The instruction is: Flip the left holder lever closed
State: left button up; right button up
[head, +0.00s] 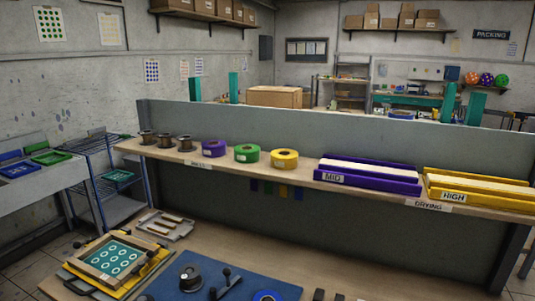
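A screen frame (112,258) with a wooden border and ring prints lies at the lower left, on yellow and dark boards. A small dark knob shows at its far left corner. To its right, on a blue mat (252,284), stand a round dark holder (190,277) and a dark lever with ball knobs (225,281), which appears tilted up. The bottom edge cuts off the front of this area. I cannot tell which part is the left holder lever, or whether it is open. Neither gripper is in view.
A shelf (300,172) crosses behind the bench, with purple, green and yellow rolls, a purple MID tray (369,175) and a yellow HIGH tray (480,190). A grey tray (165,225) lies behind the mat. A blue ring (267,296) sits at the bottom edge.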

aim_at(77, 245)
jog(key=u, duration=1.25)
